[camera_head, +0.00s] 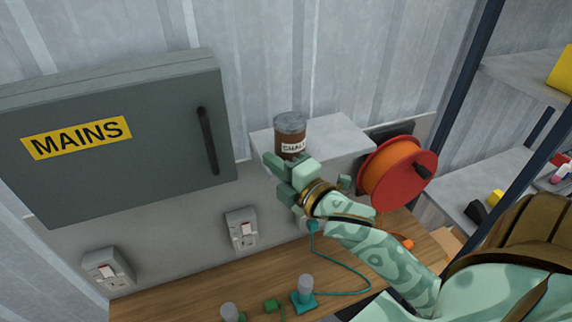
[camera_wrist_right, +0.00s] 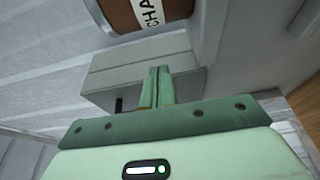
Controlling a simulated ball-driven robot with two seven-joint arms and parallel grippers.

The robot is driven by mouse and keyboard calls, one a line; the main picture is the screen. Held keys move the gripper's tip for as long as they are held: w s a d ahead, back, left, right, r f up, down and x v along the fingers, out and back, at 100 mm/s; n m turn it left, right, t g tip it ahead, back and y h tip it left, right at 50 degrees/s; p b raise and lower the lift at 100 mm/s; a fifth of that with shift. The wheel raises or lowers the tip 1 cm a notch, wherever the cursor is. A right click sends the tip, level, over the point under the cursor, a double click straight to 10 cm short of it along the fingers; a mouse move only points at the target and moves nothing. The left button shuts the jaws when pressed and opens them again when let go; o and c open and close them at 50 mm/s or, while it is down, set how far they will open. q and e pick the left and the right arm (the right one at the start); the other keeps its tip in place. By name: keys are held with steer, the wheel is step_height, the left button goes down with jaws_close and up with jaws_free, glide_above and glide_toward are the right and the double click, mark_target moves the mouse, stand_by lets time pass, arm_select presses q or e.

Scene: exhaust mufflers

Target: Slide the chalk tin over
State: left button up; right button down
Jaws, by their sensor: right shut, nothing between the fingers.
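The chalk tin (camera_head: 289,129) is a brown can with a grey lid and a white label, upright on a small grey wall shelf (camera_head: 340,140) toward its left end. My right gripper (camera_head: 274,163) is at the shelf's front left, just in front of and below the tin in the picture. In the right wrist view the gripper's fingers (camera_wrist_right: 156,74) are together with nothing between them, and part of the tin (camera_wrist_right: 135,14) shows beyond them at the top. I cannot tell whether the fingers touch the tin. My left gripper is not in view.
A grey MAINS box (camera_head: 120,180) with a black handle is on the wall left of the shelf. An orange and red cable reel (camera_head: 392,172) is close to the shelf's right end. Below is a wooden bench (camera_head: 190,295) with plugs and cable. The shelf's right part is clear.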

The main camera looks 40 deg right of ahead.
mark_target(276, 147)
steer(key=w+d+p, duration=0.1)
steer(key=w, duration=0.1)
steer(key=w+d, duration=0.1)
steer(key=w, duration=0.1)
steer(key=shift+d+p, duration=0.35)
steer(key=shift+d, duration=0.25)
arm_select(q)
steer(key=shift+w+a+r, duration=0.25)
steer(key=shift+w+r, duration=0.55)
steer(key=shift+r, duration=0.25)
arm_select(e)
steer(key=shift+w, duration=0.1)
steer(key=d, duration=0.2)
steer(key=s+d+p, duration=0.1)
steer(key=d, duration=0.2)
steer(key=s+d, duration=0.1)
steer(key=d, duration=0.1)
steer(key=shift+d, duration=0.2)
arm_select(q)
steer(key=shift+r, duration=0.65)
arm_select(e)
steer(key=shift+w+a, duration=0.1)
